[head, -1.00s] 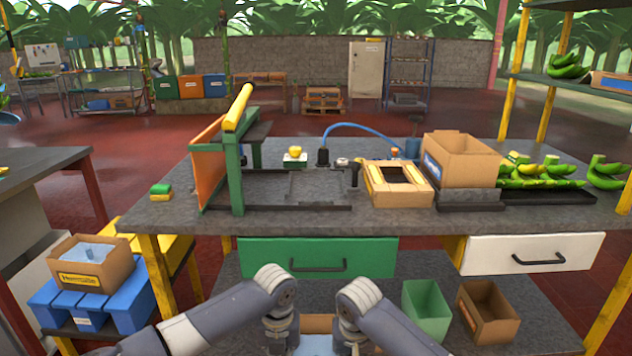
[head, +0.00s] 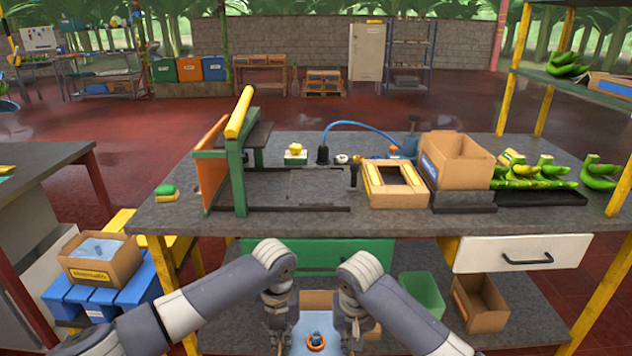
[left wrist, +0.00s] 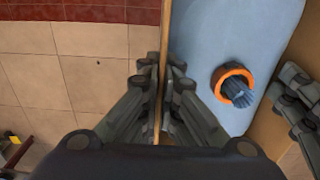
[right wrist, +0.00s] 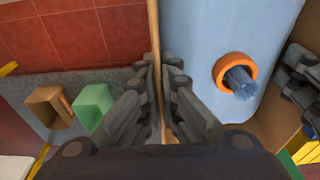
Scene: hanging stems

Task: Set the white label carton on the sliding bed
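A brown open carton (head: 316,300) with a pale blue lining and an orange ring around a blue-grey bundle is at the bottom middle of the head view, between my grippers. Its label is not visible. My left gripper (head: 280,335) is shut on its left wall, seen edge-on in the left wrist view (left wrist: 163,75). My right gripper (head: 353,335) is shut on the opposite wall, also seen in the right wrist view (right wrist: 160,75). The sliding bed (head: 310,184) appears to be the flat grey plate between dark rails on the bench, beside the green post, and looks empty.
The bench (head: 180,215) stands ahead, with a wooden frame (head: 397,197) and another carton (head: 455,160) right of the bed. A yellow-handled green post (head: 236,170) rises at its left. A yellow-label carton (head: 100,262) rests on blue crates at left. A green drawer (head: 320,256) faces me.

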